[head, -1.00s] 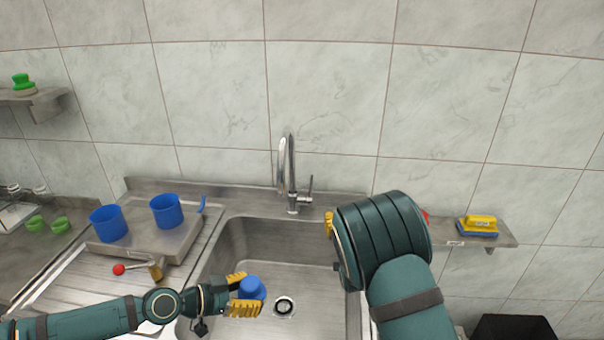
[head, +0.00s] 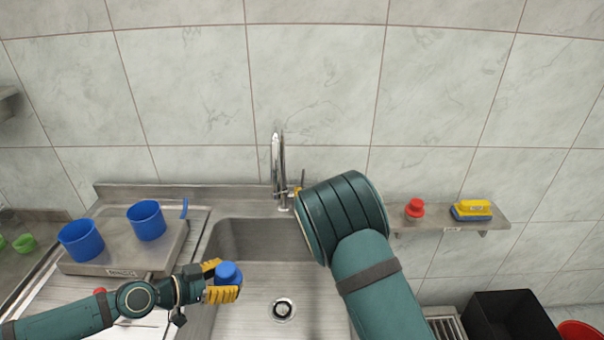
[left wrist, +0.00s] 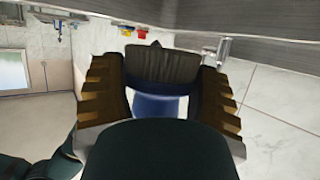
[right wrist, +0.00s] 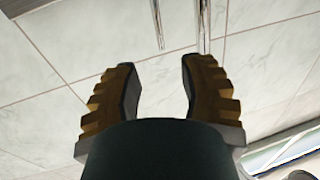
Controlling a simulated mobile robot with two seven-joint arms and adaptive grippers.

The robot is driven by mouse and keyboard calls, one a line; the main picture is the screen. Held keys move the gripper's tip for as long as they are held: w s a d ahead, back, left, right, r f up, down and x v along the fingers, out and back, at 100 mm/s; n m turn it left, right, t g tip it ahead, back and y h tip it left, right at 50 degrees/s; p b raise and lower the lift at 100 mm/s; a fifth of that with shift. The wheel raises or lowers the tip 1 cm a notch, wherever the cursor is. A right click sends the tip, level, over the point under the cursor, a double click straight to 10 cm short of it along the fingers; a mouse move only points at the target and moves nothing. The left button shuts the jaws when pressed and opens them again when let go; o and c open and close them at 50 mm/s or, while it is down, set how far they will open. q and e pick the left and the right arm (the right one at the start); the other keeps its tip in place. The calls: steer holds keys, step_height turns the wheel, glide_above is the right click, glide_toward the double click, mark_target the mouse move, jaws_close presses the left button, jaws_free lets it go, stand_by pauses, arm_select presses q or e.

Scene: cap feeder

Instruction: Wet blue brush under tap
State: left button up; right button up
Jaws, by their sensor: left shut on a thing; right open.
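The blue brush (head: 228,274) is held by my left gripper (head: 224,281) over the left part of the sink (head: 255,270). In the left wrist view the brush's blue body (left wrist: 157,105) and dark bristles (left wrist: 162,65) show between the fingers. The chrome tap (head: 279,165) stands behind the sink. I see no water running. My right arm reaches toward the tap's handle side, and a yellow finger shows beside the tap. The right wrist view shows my right gripper (right wrist: 160,85) open and empty, with chrome tap parts (right wrist: 203,25) beyond it.
Two blue cups, one left (head: 81,240) and one right (head: 146,220), stand on a raised metal tray left of the sink. A wall shelf (head: 450,216) at the right holds a red brush (head: 414,208) and a yellow-blue brush (head: 472,210). A black bin (head: 508,314) stands below.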

mark_target(303, 173)
steer(key=w, duration=0.3)
steer(key=w+a, duration=0.1)
steer(key=w, duration=0.2)
steer(key=w+a, duration=0.1)
steer(key=w, duration=0.2)
steer(key=shift+w, duration=0.25)
jaws_close()
